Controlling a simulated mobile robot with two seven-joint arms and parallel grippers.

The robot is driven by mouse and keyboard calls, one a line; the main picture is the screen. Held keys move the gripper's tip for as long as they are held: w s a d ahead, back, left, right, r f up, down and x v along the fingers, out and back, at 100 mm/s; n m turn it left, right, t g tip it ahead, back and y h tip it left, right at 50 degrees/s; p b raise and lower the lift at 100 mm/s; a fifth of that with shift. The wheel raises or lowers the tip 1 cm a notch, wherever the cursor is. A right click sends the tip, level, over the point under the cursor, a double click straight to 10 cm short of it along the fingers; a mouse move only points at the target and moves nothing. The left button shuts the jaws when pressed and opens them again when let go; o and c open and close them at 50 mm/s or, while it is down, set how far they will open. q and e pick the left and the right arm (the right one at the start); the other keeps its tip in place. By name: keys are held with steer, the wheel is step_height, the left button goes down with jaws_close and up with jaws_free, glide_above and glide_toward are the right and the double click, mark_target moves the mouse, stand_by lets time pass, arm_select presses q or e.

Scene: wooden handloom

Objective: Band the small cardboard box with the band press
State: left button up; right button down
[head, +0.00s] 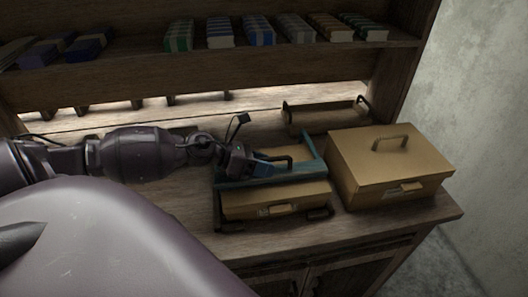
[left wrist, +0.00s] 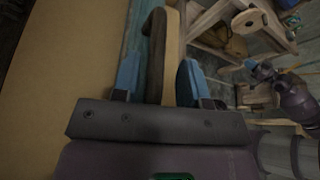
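A teal frame with a dark handle, apparently the band press (head: 312,150), stands on the wooden bench. A tan box (head: 275,203) sits at the frame's front, below the teal bar; I cannot tell if it is the small cardboard box. My left gripper (head: 254,164) is at the frame's handle. In the left wrist view its two blue fingers stand apart on either side of a dark and tan bar (left wrist: 155,55); whether they press on it is unclear. My right gripper (left wrist: 262,72) seems to show small at the right of the left wrist view, its fingers too small to read.
A larger tan box (head: 388,155) with a top handle stands right of the press, close to the bench's right end. A shallow tray (head: 325,117) with handles lies behind. A shelf (head: 290,62) with several coloured bundles runs above. Bare bench (head: 185,190) lies left of the press.

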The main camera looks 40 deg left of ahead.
arm_select(q)
steer(key=shift+a, duration=0.1)
steer(key=shift+s+a+r, duration=0.2)
steer(key=shift+a, duration=0.1)
steer(key=v, duration=0.7)
steer(key=shift+s+a+r, duration=0.15)
steer(key=shift+s, duration=0.2)
steer(key=shift+p+v, duration=0.3)
steer(key=shift+v, duration=0.8)
arm_select(e)
steer(key=shift+r, duration=0.4)
steer(key=shift+w+r, duration=0.1)
steer(key=shift+w, duration=0.15)
